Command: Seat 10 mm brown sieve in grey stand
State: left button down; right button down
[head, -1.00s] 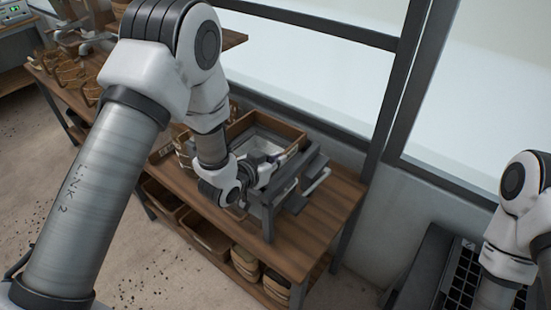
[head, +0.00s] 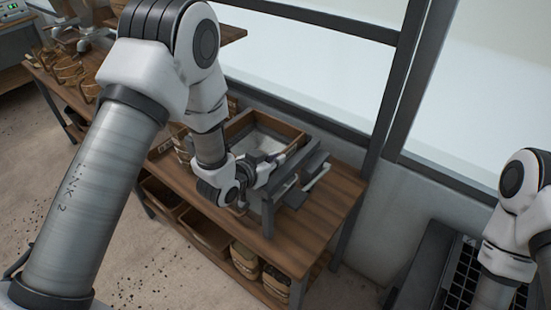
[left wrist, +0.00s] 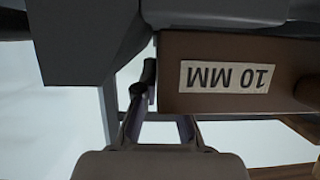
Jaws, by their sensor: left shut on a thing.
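The brown sieve (left wrist: 175,92) shows in the left wrist view, its "10 MM" label upside down. Dark grey parts, probably of the grey stand (left wrist: 85,40), lie right above it in that picture; I cannot tell if it is seated. In the head view the grey stand (head: 268,215) stands at the front of the bench. My left gripper (head: 268,163) is beside it, partly hidden by my wrist. It also shows in the left wrist view (left wrist: 165,100), shut on the sieve's edge. My right gripper is out of view.
A brown-rimmed box (head: 235,128) with a pale inside is behind my left gripper. The wooden bench (head: 335,200) has clear top to the right of the stand. Bins (head: 205,235) and sacks (head: 245,262) sit on its lower shelf. A window post rises behind.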

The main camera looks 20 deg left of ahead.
pick_arm(q)
jog(key=shift+f+b, duration=0.3)
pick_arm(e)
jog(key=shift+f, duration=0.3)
pick_arm(q)
jog(key=c, duration=1.2)
grip_release()
